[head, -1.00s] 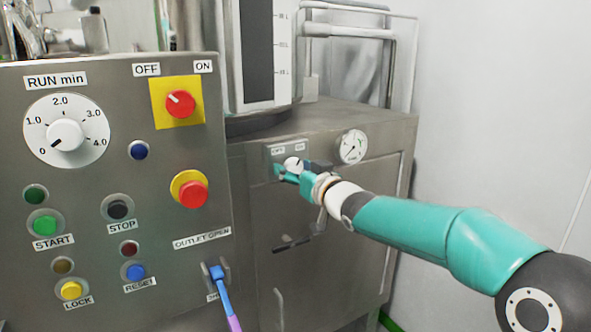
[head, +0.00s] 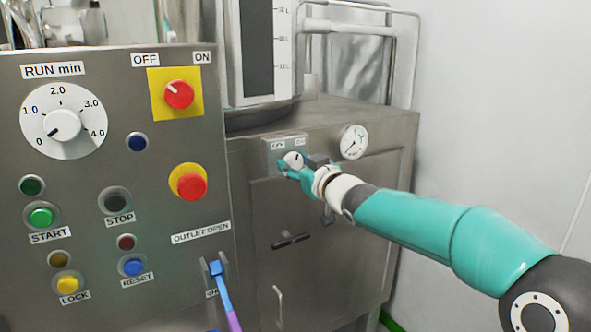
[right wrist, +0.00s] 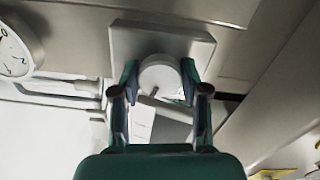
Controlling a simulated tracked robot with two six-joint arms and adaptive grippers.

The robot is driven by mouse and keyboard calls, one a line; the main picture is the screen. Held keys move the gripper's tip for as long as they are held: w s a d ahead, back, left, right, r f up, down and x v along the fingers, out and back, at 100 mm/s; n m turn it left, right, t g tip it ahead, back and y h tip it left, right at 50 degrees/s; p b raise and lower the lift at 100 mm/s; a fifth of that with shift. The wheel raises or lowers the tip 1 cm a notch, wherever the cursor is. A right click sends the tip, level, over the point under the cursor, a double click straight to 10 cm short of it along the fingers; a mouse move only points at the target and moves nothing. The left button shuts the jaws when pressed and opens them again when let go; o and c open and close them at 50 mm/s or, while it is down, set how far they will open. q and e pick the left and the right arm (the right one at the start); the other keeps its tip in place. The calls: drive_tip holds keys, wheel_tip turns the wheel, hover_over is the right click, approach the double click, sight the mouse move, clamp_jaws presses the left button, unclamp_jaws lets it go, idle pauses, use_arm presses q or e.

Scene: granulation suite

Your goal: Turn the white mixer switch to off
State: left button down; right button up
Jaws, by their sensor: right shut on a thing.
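The white mixer switch (head: 293,160) is a round knob on a small grey plate (head: 272,146) on the steel cabinet, below two small labels, the left one seeming to read OFF. My right gripper (head: 287,165) is shut on the knob. In the right wrist view, the white knob (right wrist: 160,74) sits between the two teal fingers (right wrist: 158,88), in front of its square plate (right wrist: 120,40). The knob's pointer is too small to read surely. My left gripper does not show.
A control panel (head: 95,185) with a RUN dial (head: 66,122), a red knob on yellow (head: 178,95) and several buttons stands at the left. A round gauge (head: 354,142) is right of the switch. A black handle (head: 291,240) is below. A white wall closes the right side.

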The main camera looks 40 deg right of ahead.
drive_tip(key=n+b, duration=0.2)
drive_tip(key=n, duration=0.2)
drive_tip(key=shift+f+n, duration=0.1)
drive_tip(key=shift+n, duration=0.2)
drive_tip(key=n+b, duration=0.1)
drive_tip(key=n, duration=0.3)
drive_tip(key=shift+a+n, duration=0.1)
drive_tip(key=shift+n, duration=0.2)
drive_tip(key=o, duration=1.1)
drive_tip(key=shift+o, duration=0.2)
drive_tip(key=shift+s, duration=0.25)
drive_tip(key=v, duration=1.1)
drive_tip(key=shift+s, duration=0.2)
